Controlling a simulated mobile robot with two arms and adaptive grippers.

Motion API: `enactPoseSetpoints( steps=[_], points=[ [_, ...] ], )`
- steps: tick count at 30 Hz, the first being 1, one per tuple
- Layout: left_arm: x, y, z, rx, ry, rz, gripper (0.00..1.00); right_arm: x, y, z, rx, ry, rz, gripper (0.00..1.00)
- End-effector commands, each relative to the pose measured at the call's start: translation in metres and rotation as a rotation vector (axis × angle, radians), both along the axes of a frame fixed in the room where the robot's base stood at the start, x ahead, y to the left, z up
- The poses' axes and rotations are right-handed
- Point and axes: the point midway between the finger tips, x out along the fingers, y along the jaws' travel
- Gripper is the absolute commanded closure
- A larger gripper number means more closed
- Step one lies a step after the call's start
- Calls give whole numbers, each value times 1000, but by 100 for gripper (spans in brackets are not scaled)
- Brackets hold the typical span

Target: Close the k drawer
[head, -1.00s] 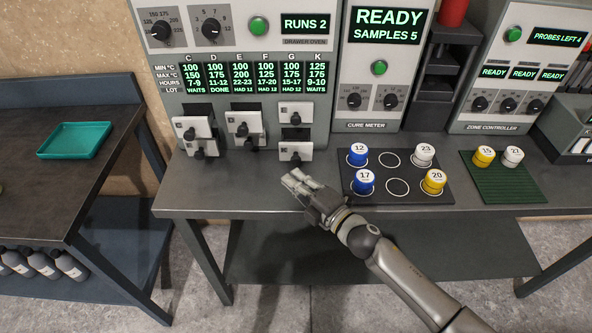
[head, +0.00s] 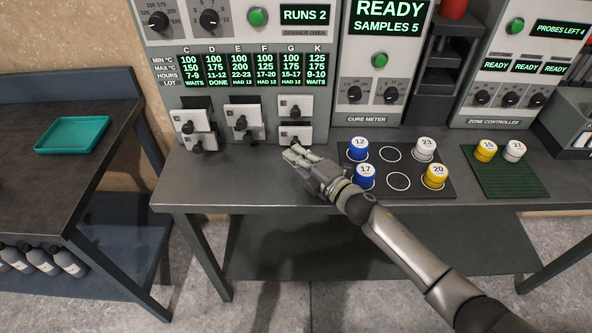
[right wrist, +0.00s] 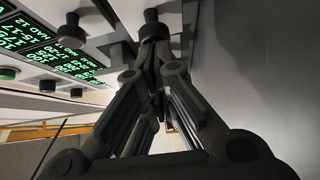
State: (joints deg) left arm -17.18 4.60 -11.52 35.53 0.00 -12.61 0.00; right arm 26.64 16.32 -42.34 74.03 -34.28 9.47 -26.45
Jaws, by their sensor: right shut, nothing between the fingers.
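The K drawer (head: 288,131) is the lower white-fronted drawer at the right end of the drawer oven in the head view, below the G drawer (head: 291,104). A dark knob sticks out of its front. My right gripper (head: 291,153) is shut and empty, with its tips at the knob's lower front. In the right wrist view, the closed fingertips (right wrist: 154,50) are right at a dark round knob (right wrist: 154,28), seemingly touching it. Whether the K front sits flush is hard to tell. My left gripper is not in view.
Other drawers (head: 189,122) stand left on the oven, some sticking out. A dark sample tray (head: 396,165) with blue, white and yellow pots lies just right of my gripper. A green mat (head: 511,181) is farther right. The bench (head: 225,180) is clear at left.

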Motion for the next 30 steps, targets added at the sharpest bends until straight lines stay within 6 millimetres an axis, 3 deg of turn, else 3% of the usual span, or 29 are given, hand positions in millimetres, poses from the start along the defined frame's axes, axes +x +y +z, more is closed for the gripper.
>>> enactPoseSetpoints(
  steps=[3,8,25,30],
  points=[
    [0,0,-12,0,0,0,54,18,0,-2,-1,-2,0,100],
    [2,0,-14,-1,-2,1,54,27,0,0,1,1,-1,100],
    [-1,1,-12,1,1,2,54,28,-1,4,3,-4,-5,100],
    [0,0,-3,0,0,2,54,14,-1,5,2,-2,-3,100]
  ],
)
